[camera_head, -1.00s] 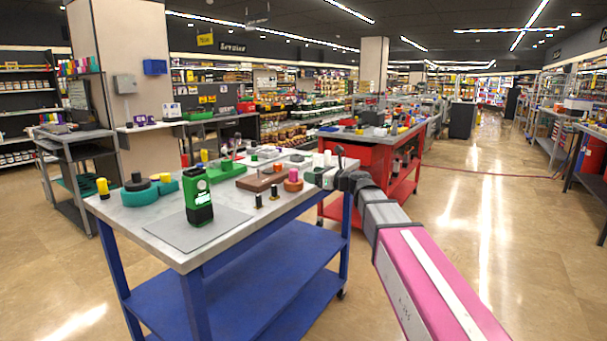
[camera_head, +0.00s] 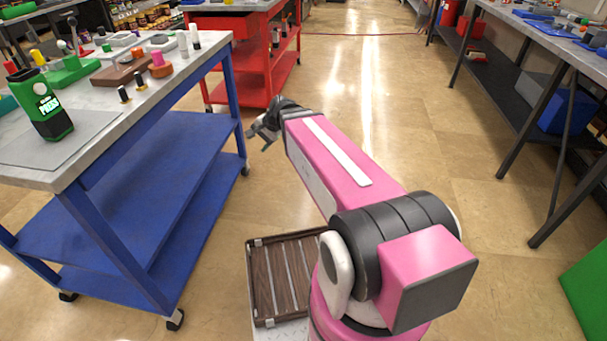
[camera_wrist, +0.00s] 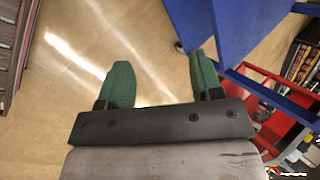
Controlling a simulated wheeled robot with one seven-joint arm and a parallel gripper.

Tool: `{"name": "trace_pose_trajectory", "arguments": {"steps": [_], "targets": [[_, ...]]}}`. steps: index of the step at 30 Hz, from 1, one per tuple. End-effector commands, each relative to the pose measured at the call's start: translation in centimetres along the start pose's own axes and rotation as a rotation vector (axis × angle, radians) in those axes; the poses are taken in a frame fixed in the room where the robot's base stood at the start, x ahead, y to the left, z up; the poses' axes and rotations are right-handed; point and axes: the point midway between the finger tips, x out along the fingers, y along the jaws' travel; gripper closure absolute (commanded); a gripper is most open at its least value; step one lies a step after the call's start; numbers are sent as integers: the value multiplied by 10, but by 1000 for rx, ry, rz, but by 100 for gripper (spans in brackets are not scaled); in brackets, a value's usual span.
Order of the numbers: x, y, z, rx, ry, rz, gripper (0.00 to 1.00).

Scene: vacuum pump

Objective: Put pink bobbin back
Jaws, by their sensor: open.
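A small pink piece (camera_head: 157,57), which looks like the pink bobbin, stands on an orange round base (camera_head: 161,69) on the grey top of the blue cart (camera_head: 198,62). My gripper (camera_head: 256,139) is out past the cart's right side, lower than its top, and holds nothing. In the wrist view my gripper (camera_wrist: 160,68) shows two green fingers spread apart over bare floor, with the blue cart's leg near the right finger. The pink piece is not visible in the wrist view.
A brown block (camera_head: 120,71), black bobbins (camera_head: 124,94), a green device (camera_head: 42,106) and a green holder (camera_head: 72,70) are on the cart. A red cart (camera_head: 245,55) stands behind; a dark-legged table (camera_head: 530,75) is at right. The floor between is clear.

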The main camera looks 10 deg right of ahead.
Motion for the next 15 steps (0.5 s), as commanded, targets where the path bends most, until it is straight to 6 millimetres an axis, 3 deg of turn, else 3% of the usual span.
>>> {"name": "trace_pose_trajectory", "arguments": {"steps": [1,3,6,10,15], "targets": [[1,44,-1,-113,19,103,40],[1,92,-6,-274,26,240,40],[-3,146,-10,-459,5,404,40],[-10,187,-13,-611,-37,541,40],[-14,203,-15,-675,-60,596,40]]}}
